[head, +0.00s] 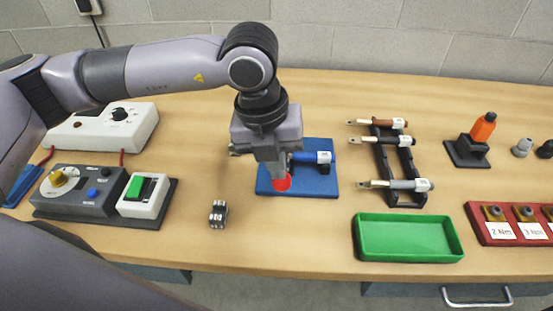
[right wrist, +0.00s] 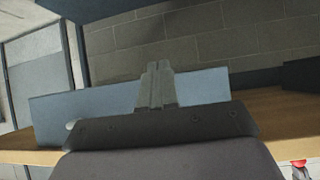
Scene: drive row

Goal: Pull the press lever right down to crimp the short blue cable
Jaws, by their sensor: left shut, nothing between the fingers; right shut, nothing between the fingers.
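The press stands on a blue base plate (head: 325,184) in the middle of the bench in the head view. A short blue cable (head: 308,157) with a white label lies across it, its left end hidden behind my gripper. A round red part (head: 282,184) of the press shows at the fingertips of my left gripper (head: 279,176). This gripper points down, shut and empty, and covers most of the press, so the lever's angle cannot be told. Whether the fingers touch the red part is unclear. My right gripper (right wrist: 157,85) is shut and empty in the right wrist view, away from the press.
A green tray (head: 360,245) lies in front. A small metal piece (head: 218,214) lies left of the press. Control boxes (head: 90,192) stand further left.

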